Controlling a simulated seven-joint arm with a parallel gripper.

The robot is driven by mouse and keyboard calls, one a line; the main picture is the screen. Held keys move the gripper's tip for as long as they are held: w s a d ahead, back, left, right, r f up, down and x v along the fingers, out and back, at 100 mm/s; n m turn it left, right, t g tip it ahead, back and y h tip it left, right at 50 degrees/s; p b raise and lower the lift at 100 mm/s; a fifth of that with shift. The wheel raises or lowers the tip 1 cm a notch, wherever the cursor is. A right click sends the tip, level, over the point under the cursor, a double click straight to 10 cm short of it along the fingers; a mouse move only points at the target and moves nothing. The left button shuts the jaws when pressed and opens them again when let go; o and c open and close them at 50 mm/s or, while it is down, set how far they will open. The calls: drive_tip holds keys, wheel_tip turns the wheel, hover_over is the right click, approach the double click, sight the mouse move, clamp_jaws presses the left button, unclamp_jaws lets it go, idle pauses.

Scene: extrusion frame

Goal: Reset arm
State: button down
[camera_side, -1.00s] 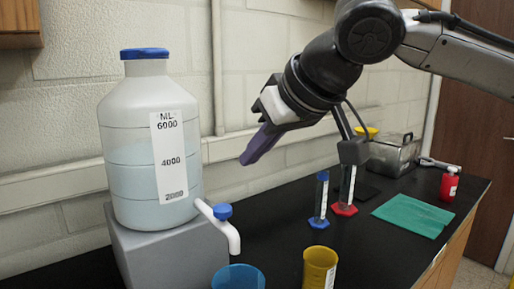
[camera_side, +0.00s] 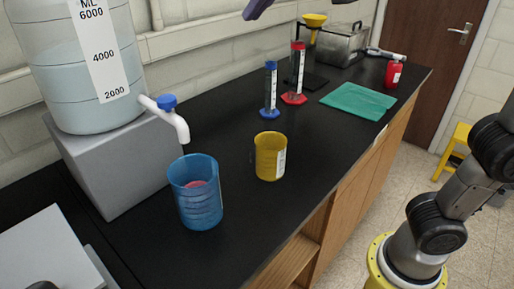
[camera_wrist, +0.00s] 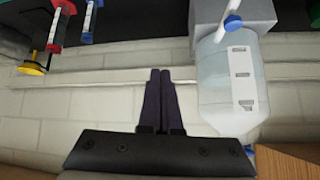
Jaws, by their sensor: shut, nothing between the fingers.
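My gripper (camera_wrist: 160,72) shows in the wrist view with its two dark purple fingers pressed together and nothing between them. In the side view only the finger tips of my gripper (camera_side: 256,9) show, at the top edge, high above the bench and clear of everything. The rest of the gripper is out of the picture there. In the wrist view the fingers stand against a pale block wall (camera_wrist: 90,105), with the large jug (camera_wrist: 232,85) to their right, seen upside down.
The black bench (camera_side: 330,130) holds the jug (camera_side: 70,65) on a grey block, a blue beaker (camera_side: 196,205) with something pink inside, a yellow beaker (camera_side: 270,160), blue (camera_side: 270,90) and red (camera_side: 296,75) cylinders, a green cloth (camera_side: 358,101), a red bottle (camera_side: 393,72) and a metal box (camera_side: 342,45).

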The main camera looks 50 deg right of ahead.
drive_tip(key=s+d+f+m+g, duration=0.1)
drive_tip(key=s+d+f+g, duration=0.1)
drive_tip(key=s+d+f, duration=0.9)
drive_tip(key=s+f+n, duration=0.2)
drive_tip(key=s+f, duration=0.1)
drive_tip(key=f, duration=0.4)
drive_tip(key=s+f+n+g+y, duration=0.1)
drive_tip(key=s+f, duration=0.3)
drive_tip(key=f, duration=0.3)
drive_tip(key=shift+s+a+f+n+y, duration=0.25)
drive_tip(key=shift+a+f+n+y, duration=0.05)
drive_tip(key=shift+a+f+n, duration=0.1)
